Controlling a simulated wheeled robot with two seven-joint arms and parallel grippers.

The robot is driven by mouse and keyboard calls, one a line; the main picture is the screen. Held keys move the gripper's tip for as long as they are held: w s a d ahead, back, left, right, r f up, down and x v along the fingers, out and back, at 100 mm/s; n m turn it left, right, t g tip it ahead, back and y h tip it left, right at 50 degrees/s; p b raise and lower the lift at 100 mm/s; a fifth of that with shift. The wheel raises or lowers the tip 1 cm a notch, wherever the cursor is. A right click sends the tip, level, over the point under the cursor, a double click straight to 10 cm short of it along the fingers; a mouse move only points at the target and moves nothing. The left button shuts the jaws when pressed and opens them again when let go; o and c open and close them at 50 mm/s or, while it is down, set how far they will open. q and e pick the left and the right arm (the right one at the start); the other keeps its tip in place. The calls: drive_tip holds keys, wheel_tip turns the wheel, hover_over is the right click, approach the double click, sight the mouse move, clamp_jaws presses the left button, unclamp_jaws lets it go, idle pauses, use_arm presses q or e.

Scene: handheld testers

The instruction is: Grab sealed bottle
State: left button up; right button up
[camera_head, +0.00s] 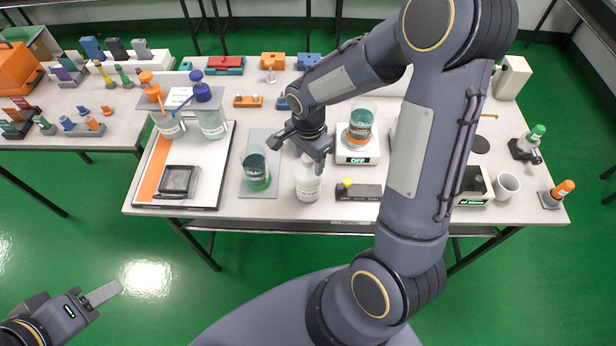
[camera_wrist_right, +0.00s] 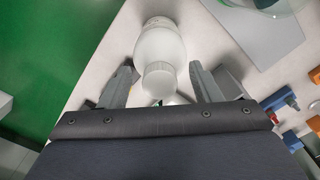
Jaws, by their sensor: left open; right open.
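The sealed bottle (camera_head: 308,188) is a white, cloudy bottle with a pale cap, upright near the front edge of the table. My right gripper (camera_head: 299,153) is open just above and behind it, partly hiding its top. In the right wrist view the bottle (camera_wrist_right: 158,45) shows between and beyond the two open fingers (camera_wrist_right: 160,78), its cap toward the gripper. I cannot tell whether the fingers touch it. My left gripper (camera_head: 95,300) is open and empty at the lower left, away from the table.
A beaker with green liquid (camera_head: 257,168) stands on a grey mat (camera_head: 262,142) left of the bottle. A dark device with a yellow knob (camera_head: 358,190) lies to its right. A scale (camera_head: 357,157) bearing a beaker (camera_head: 361,120) is behind. Blue- and orange-topped bottles stand further left.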

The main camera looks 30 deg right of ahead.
clamp_jaws()
idle(0.4)
drive_tip(key=shift+r, duration=0.15)
